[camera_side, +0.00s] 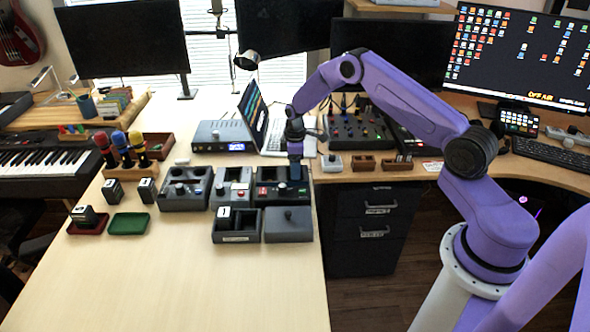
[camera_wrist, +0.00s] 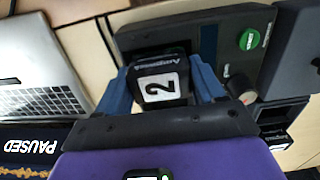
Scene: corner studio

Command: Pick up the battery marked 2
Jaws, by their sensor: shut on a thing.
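The battery marked 2 (camera_wrist: 160,86) is a dark block with a white label and a black 2. In the wrist view it sits between the two blue fingers of my gripper (camera_wrist: 165,92), which is shut on it. In the side view my gripper (camera_side: 295,165) points down over the rightmost dark device box (camera_side: 268,190) in the back row. The battery cannot be made out clearly there. I cannot tell whether it is still seated in the box or clear of it.
Two more device boxes (camera_side: 185,190) (camera_side: 231,187) stand to the left. In front are an open two-slot box (camera_side: 240,238) and a lidded box (camera_side: 288,226). Labelled blocks (camera_side: 112,192) stand near red (camera_side: 75,229) and green (camera_side: 129,223) trays. A laptop (camera_side: 255,112) is behind. The front table is clear.

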